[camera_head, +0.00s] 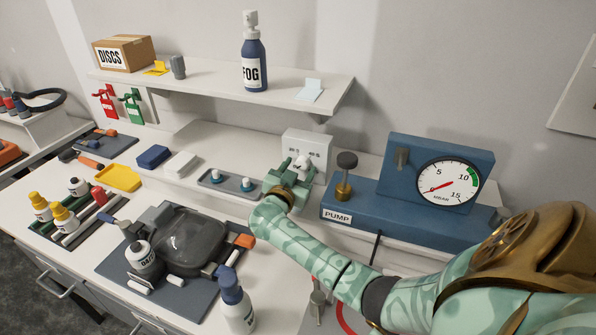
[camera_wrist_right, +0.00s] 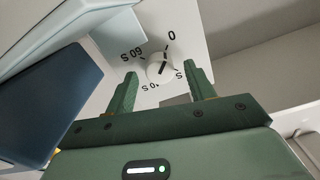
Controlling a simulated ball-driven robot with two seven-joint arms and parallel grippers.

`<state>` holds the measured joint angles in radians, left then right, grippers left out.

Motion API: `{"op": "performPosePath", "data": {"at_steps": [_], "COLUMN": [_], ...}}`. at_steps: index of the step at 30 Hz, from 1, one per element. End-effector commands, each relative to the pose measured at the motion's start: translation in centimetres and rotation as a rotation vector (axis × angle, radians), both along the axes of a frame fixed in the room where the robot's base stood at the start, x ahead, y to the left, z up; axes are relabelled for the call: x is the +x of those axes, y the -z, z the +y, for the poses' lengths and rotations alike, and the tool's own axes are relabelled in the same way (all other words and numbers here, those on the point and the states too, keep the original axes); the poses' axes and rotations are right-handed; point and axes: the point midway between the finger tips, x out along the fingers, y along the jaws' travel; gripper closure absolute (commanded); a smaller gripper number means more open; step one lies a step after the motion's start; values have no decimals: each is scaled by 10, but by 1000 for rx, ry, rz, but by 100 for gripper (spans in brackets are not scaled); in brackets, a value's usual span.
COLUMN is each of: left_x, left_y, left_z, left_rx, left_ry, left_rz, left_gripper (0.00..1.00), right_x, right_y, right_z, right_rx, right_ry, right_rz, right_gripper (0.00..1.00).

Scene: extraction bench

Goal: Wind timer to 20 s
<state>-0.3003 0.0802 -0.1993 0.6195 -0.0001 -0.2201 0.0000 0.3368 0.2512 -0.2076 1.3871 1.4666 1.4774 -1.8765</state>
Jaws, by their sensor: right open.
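The timer (camera_head: 308,140) is a white box standing at the back of the bench against the wall. Its face (camera_wrist_right: 190,50) shows in the right wrist view with a round white knob (camera_wrist_right: 158,70) and black marks, among them 0 and 60 S; other marks are partly hidden. A dark pointer on the knob seems to point up and right, roughly toward 0. My right gripper (camera_head: 290,172) is in front of the timer. In the right wrist view its open green fingers (camera_wrist_right: 163,76) lie left and right of the knob; I cannot tell if they touch it. My left gripper is not in view.
A blue pump (camera_head: 350,214) with a gauge (camera_head: 449,183) stands right of the timer. A grey tray (camera_head: 214,186) lies just left of my right gripper. A shelf (camera_head: 200,80) with a FOG bottle (camera_head: 253,55) hangs above.

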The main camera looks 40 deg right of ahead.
Motion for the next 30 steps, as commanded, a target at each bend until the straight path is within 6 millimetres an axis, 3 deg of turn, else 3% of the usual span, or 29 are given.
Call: {"op": "performPosePath", "data": {"at_steps": [6,11,22,30], "left_x": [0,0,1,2], "left_y": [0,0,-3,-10], "left_z": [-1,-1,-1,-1], "left_rx": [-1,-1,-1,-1], "left_ry": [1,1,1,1], "left_rz": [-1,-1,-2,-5], "left_gripper": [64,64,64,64], "right_x": [0,0,0,-1], "right_y": [0,0,-1,-1], "right_z": [0,0,0,0], "right_rx": [0,0,20,99], "right_ry": [0,0,1,1], "right_rz": [0,-1,-37,-183], "right_gripper": [49,91,91,91]}}
